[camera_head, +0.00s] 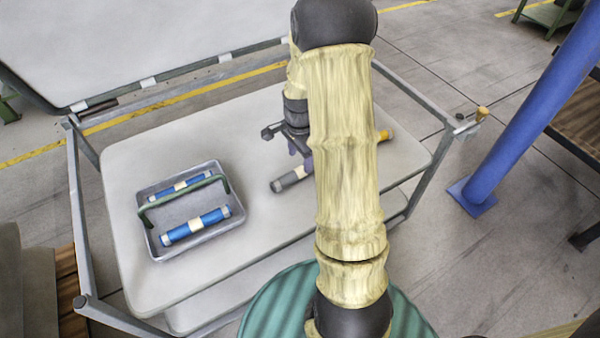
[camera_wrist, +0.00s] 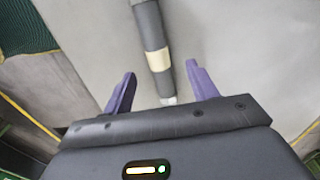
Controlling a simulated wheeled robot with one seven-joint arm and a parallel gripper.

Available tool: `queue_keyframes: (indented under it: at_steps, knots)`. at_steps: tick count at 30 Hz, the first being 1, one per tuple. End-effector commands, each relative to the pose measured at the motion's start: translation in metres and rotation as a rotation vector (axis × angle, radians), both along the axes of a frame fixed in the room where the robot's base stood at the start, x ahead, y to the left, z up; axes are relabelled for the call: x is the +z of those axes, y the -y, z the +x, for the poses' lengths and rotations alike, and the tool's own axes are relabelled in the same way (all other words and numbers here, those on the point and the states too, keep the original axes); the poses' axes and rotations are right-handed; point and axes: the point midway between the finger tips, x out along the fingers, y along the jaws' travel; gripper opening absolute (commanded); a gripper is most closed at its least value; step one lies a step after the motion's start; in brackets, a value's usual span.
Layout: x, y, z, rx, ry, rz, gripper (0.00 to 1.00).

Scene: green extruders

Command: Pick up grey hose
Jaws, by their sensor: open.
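The grey hose (camera_head: 291,179) lies on the white table, partly hidden behind my arm in the head view. In the wrist view the grey hose (camera_wrist: 147,22) has a beige band around it and a pale end, and it runs up and out of the frame. My gripper (camera_wrist: 162,85) is open and empty, its two purple fingers spread on either side of the hose's line. In the head view my gripper (camera_head: 301,148) points down over the table near the hose. The exact gap between fingertips and hose cannot be told.
A grey tray (camera_head: 187,248) with a green handle (camera_head: 224,183) stands on the left of the table (camera_head: 125,160) and holds two blue hoses (camera_head: 195,227). A yellow-orange piece (camera_head: 386,135) shows right of my arm. A blue post (camera_head: 525,100) stands to the right.

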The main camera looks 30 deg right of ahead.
Motion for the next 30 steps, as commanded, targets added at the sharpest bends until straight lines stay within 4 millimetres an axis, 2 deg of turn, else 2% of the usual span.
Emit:
queue_keyframes:
  at_steps: [4, 9, 13, 30]
  knots:
    - [-0.011, 0.0, -0.001, -0.001, -0.001, 0.001, 0.58]
    - [-0.038, -0.001, -0.003, 0.0, -0.002, 0.002, 0.58]
    - [-0.051, -0.001, -0.003, 0.001, -0.001, 0.001, 0.58]
    - [-0.052, -0.001, -0.002, 0.0, 0.0, 0.0, 0.58]
